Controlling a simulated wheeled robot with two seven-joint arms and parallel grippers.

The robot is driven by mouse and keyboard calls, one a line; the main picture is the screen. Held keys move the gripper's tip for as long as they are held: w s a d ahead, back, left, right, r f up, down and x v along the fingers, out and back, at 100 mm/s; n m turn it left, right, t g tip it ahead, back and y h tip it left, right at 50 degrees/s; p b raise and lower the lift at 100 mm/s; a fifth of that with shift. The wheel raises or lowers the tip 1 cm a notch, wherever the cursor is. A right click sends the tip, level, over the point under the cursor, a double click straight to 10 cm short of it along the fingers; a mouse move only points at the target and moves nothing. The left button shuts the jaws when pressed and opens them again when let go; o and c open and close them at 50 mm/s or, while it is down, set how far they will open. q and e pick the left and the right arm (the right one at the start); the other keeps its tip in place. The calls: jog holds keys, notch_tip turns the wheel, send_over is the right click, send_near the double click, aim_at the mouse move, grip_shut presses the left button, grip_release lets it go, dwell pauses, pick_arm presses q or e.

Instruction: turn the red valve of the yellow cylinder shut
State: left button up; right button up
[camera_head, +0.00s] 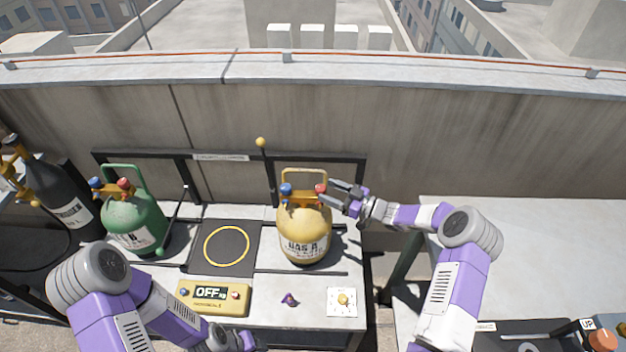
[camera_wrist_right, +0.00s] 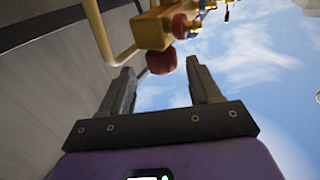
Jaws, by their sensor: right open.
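The yellow cylinder (camera_head: 304,232) stands upright on the bench, with a handle frame, a blue valve (camera_head: 286,190) and a red valve (camera_head: 320,188) on top. My right gripper (camera_head: 338,192) is open, pointing left, with its fingertips close to the red valve. In the right wrist view, a dark red knob (camera_wrist_right: 161,63) shows at the gap between the open fingertips (camera_wrist_right: 160,72); I cannot tell whether they touch it. My left gripper (camera_head: 238,341) is low at the bottom edge, partly cut off, and its jaws are unclear.
A green cylinder (camera_head: 134,221) and a dark cylinder (camera_head: 60,196) stand at the left. A yellow scale display (camera_head: 213,298) reads OFF, in front of a dark pad with a yellow ring (camera_head: 227,246). A purple piece (camera_head: 289,299) and a white card (camera_head: 342,302) lie in front.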

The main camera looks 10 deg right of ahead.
aim_at(316, 187)
jog(key=x, duration=0.5)
jog(key=shift+w+a+r, duration=0.1)
jog(key=shift+a, duration=0.3)
jog(key=shift+c, duration=0.4)
jog(key=c, duration=0.9)
